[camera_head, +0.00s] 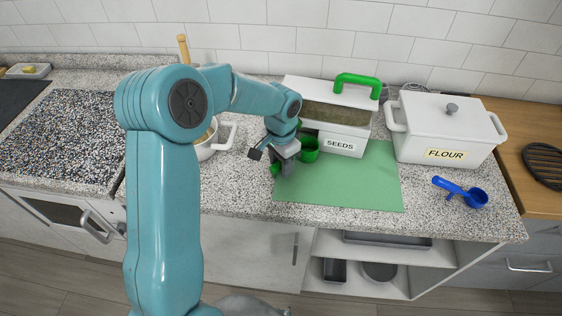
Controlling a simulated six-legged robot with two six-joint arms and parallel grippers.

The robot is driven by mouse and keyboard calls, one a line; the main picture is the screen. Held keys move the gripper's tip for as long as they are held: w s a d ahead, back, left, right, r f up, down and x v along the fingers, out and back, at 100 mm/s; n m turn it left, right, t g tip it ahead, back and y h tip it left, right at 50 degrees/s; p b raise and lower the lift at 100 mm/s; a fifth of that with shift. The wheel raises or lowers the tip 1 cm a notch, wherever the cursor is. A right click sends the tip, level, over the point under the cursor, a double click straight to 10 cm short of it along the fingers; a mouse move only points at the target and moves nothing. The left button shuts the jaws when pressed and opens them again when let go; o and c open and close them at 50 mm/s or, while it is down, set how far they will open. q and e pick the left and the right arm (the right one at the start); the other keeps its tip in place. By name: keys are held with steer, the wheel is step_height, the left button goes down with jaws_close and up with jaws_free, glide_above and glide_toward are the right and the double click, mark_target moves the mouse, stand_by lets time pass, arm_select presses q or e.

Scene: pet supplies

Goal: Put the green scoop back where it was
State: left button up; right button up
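The green scoop (309,149) is at the left front of the white SEEDS box (342,146), over the back-left part of the green mat (350,186). Its cup faces up, and a bit of green handle shows left of the fingers. My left gripper (281,163) is pointed down over the handle, with green on both sides of it. The fingers overlap the handle, so whether they are closed on it is hidden. I cannot tell whether the scoop rests on the mat. My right gripper is not in view.
The SEEDS box is open, with brown seeds inside and a green handle (358,82) at its top. A white FLOUR box (446,128) stands right of it, a blue scoop (470,195) in front. A white pot (206,148) stands left. The mat's front is clear.

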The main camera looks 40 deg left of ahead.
arm_select(q)
steer(key=shift+s+r, duration=0.1)
steer(key=shift+r, duration=0.4)
step_height(320, 180, up, 12)
steer(key=shift+f+b, duration=0.2)
steer(key=shift+b, duration=0.15)
stand_by(0.4)
